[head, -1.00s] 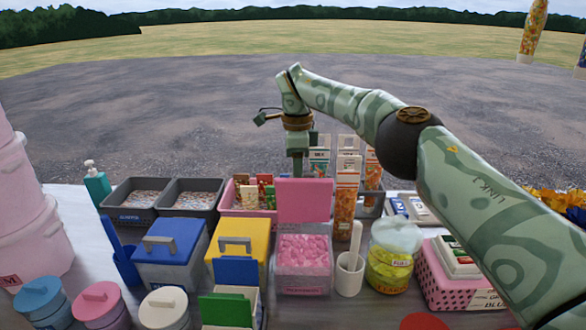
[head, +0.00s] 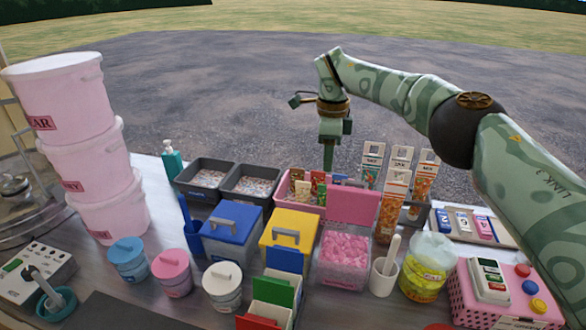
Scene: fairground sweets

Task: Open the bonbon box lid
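The bonbon box (head: 344,262) is a clear container full of pink bonbons, at the middle right of the counter. Its pink lid (head: 353,207) stands up at the back of the box, tilted open, so the bonbons show from above. My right gripper (head: 328,164) points down behind and to the left of the lid, above the pink tray of packets. It looks apart from the lid. Its fingertips are too small and partly hidden to tell whether they are open. My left gripper is not in view.
A yellow box (head: 277,231) and a blue-lidded box (head: 230,238) stand left of the bonbon box. A white pot with a pestle (head: 383,276) and a yellow-green jar (head: 424,285) stand right. Tall packets (head: 393,207) rise close behind. Pink tubs (head: 90,147) are stacked at left.

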